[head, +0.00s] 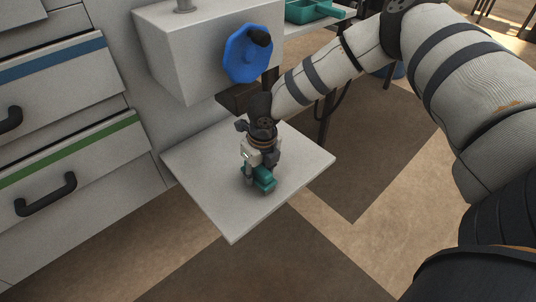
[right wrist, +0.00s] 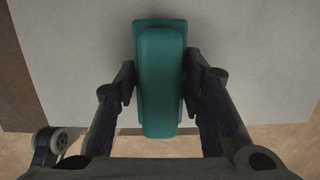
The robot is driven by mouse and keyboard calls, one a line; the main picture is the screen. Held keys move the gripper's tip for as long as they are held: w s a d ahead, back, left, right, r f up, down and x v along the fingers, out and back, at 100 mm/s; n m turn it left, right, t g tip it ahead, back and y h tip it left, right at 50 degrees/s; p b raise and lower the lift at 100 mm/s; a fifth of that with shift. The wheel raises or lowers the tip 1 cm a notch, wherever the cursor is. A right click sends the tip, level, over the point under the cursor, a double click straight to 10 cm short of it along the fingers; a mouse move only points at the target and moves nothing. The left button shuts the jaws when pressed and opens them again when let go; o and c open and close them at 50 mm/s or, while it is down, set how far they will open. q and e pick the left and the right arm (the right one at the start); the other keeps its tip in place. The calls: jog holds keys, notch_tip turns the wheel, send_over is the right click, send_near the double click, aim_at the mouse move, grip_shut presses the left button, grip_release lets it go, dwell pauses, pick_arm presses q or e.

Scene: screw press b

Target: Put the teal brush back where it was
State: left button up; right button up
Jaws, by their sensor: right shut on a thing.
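The teal brush (head: 263,179) is at the white shelf plate (head: 209,193) below the press. In the right wrist view the brush (right wrist: 160,75) lies lengthwise between the two fingers. My right gripper (head: 258,168) points down over the plate and is shut on the brush. In the right wrist view its fingers (right wrist: 160,85) press on both long sides of the brush. Whether the brush's underside touches the plate cannot be told. My left gripper is in neither view.
The grey press box (head: 177,55) with a blue handwheel (head: 246,56) stands behind the plate. Drawers with a blue strip and a green strip (head: 66,151) are at the left. A teal tray (head: 308,11) sits on a table at the back. The plate around the brush is clear.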

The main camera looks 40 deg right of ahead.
aim_at(262, 169)
jog(key=shift+w+d+f, duration=0.1)
jog(key=shift+d+f, duration=0.3)
jog(key=shift+r, duration=0.15)
jog(key=shift+s+a+r, duration=0.2)
jog(key=shift+s, duration=0.05)
jog(key=shift+w+a, duration=0.1)
jog(key=shift+a, duration=0.05)
jog(key=o, duration=1.2)
jog(key=shift+f, duration=0.1)
jog(key=shift+o, duration=0.2)
jog(key=r, duration=0.3)
jog(key=s+r+p, duration=0.1)
jog(key=r, duration=0.7)
jog(key=shift+s+r+p, duration=0.2)
jog(key=shift+p, duration=0.15)
jog(key=shift+s+r, duration=0.15)
jog(key=shift+r, duration=0.2)
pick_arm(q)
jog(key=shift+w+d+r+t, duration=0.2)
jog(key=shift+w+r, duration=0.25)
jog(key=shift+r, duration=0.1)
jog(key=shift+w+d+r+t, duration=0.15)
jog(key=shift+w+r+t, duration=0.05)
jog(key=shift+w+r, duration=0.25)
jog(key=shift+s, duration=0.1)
pick_arm(e)
jog(key=shift+f, duration=0.1)
